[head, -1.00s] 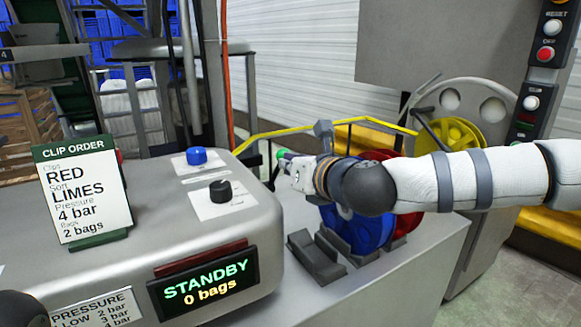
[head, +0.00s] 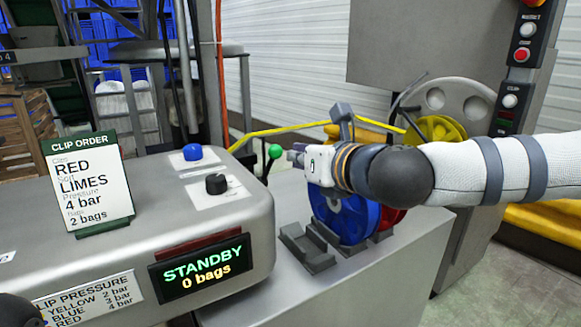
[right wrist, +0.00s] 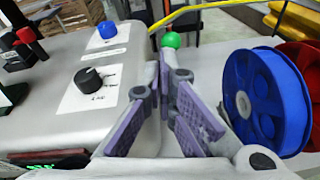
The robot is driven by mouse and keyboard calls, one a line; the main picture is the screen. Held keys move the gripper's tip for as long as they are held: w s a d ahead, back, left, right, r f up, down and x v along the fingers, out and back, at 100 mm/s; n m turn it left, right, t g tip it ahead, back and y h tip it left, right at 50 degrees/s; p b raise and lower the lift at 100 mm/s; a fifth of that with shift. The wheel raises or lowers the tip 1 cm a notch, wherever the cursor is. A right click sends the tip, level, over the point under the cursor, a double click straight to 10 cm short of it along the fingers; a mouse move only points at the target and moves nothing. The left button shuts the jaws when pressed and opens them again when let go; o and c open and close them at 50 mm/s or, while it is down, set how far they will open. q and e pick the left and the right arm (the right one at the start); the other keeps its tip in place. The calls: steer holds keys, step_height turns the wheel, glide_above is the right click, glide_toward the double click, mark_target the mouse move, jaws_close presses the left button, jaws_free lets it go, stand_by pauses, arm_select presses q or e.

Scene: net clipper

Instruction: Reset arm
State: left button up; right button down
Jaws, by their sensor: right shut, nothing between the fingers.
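My right gripper (head: 293,156) is shut and empty. It points left, just right of a green ball knob (head: 275,151) on a lever at the clipper's right end. In the right wrist view the purple-padded fingers (right wrist: 168,72) come together just below the green knob (right wrist: 171,40); whether they touch it I cannot tell. The blue reel (head: 345,217) stands below my right wrist, with the red reel (head: 391,216) behind it. The clipper's display (head: 203,269) reads STANDBY, 0 bags. My left gripper is not in view.
The grey clipper body (head: 140,230) carries a blue button (head: 192,152), a black dial (head: 216,184) and a clip order card (head: 87,185). Empty grey holders (head: 307,248) sit in front of the reels. A yellow rail (head: 290,127) runs behind.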

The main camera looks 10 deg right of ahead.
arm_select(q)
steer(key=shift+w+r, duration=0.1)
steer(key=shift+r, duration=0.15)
arm_select(e)
steer(key=shift+s+d+r, duration=0.25)
steer(key=shift+s+r, duration=0.6)
